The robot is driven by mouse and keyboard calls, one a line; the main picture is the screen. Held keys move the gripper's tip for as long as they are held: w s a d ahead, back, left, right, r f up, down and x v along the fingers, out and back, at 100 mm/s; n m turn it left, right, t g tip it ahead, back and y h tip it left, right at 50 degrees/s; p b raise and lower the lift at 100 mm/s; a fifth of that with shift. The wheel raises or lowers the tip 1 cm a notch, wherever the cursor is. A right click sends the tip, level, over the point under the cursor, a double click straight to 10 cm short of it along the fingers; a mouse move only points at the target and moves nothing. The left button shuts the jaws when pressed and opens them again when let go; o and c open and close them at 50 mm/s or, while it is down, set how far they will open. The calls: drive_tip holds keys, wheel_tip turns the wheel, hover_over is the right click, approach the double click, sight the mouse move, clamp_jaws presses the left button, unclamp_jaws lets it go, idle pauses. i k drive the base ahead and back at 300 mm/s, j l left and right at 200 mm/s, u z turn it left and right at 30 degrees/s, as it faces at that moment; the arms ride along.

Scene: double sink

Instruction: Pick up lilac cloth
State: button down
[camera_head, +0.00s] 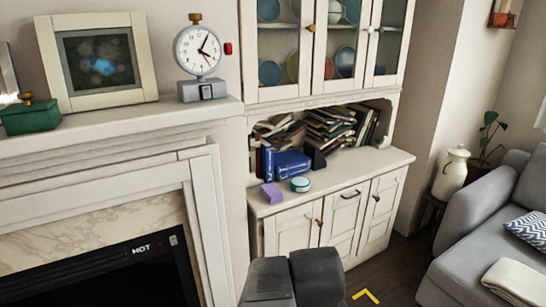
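A small lilac block-shaped thing (271,193), which looks like the folded lilac cloth, lies on the white cabinet's counter near its left front edge. It sits just left of a small round teal-and-white tin (300,184) and in front of blue books (292,163). Nothing covers it. A dark grey part of my own arm shows at the bottom middle, below and in front of the cabinet. My gripper's fingers are not in view.
The white cabinet (345,212) holds piled books in an open shelf and dishes behind glass doors. A fireplace mantel (110,122) with a clock (198,52) and green box (30,116) stands left. A grey sofa (480,240) is at right. The counter's right part is clear.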

sight(270, 190)
drive_tip(key=i+l+u, duration=0.45)
drive_tip(key=i, duration=0.4)
drive_tip(key=i+l+u, duration=0.45)
drive_tip(key=i+l, duration=0.25)
drive_tip(key=i, duration=0.1)
